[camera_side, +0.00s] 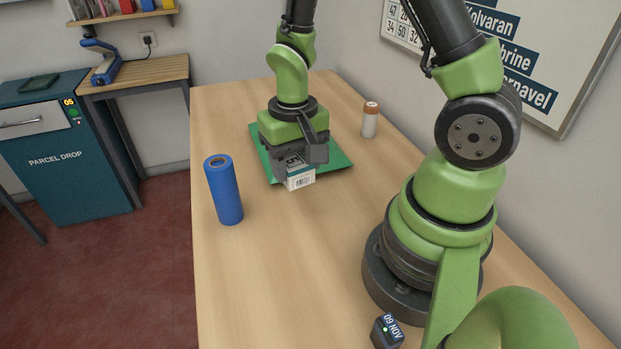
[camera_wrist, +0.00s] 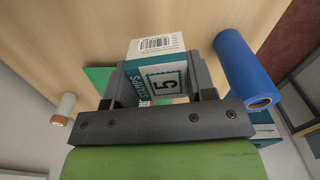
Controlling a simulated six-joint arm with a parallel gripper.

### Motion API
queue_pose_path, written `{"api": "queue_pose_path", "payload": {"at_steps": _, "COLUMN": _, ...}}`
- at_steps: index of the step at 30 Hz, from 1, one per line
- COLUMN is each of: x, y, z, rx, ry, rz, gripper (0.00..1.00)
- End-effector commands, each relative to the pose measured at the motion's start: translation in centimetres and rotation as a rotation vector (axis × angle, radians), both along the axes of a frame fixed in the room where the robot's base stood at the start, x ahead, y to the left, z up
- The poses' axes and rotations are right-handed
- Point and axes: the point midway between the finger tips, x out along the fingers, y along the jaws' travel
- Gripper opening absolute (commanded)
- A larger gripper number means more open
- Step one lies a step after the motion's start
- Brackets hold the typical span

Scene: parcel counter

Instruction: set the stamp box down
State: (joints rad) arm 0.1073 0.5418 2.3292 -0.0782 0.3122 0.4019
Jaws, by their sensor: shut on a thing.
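The stamp box (camera_side: 300,178) is a small white and teal carton with a barcode and a "5" on it. My gripper (camera_side: 300,160) is shut on it, with a finger on either side. In the wrist view the stamp box (camera_wrist: 160,72) sits between the two grey fingers of my gripper (camera_wrist: 165,85). In the side view the box is over or at the front edge of a green mat (camera_side: 338,160) on the wooden counter. I cannot tell whether its underside touches anything. Part of the box is hidden by the fingers.
A blue roll (camera_side: 224,190) stands upright on the counter left of my gripper. A white bottle with a brown cap (camera_side: 369,122) stands behind and to the right. A small dark block (camera_side: 387,331) lies near my base. The front middle of the counter (camera_side: 270,270) is clear.

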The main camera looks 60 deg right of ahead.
Motion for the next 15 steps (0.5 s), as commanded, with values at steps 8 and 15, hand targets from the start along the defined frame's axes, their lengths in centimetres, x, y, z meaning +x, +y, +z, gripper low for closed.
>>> {"api": "queue_pose_path", "payload": {"at_steps": 8, "x": -0.3, "y": -2.0, "z": 0.6, "rx": 0.000, "ry": 0.000, "rz": -0.024, "gripper": 0.27}}
{"api": "queue_pose_path", "payload": {"at_steps": 15, "x": -2.9, "y": -9.1, "z": 0.7, "rx": 0.000, "ry": 0.000, "rz": -0.098, "gripper": 0.27}}
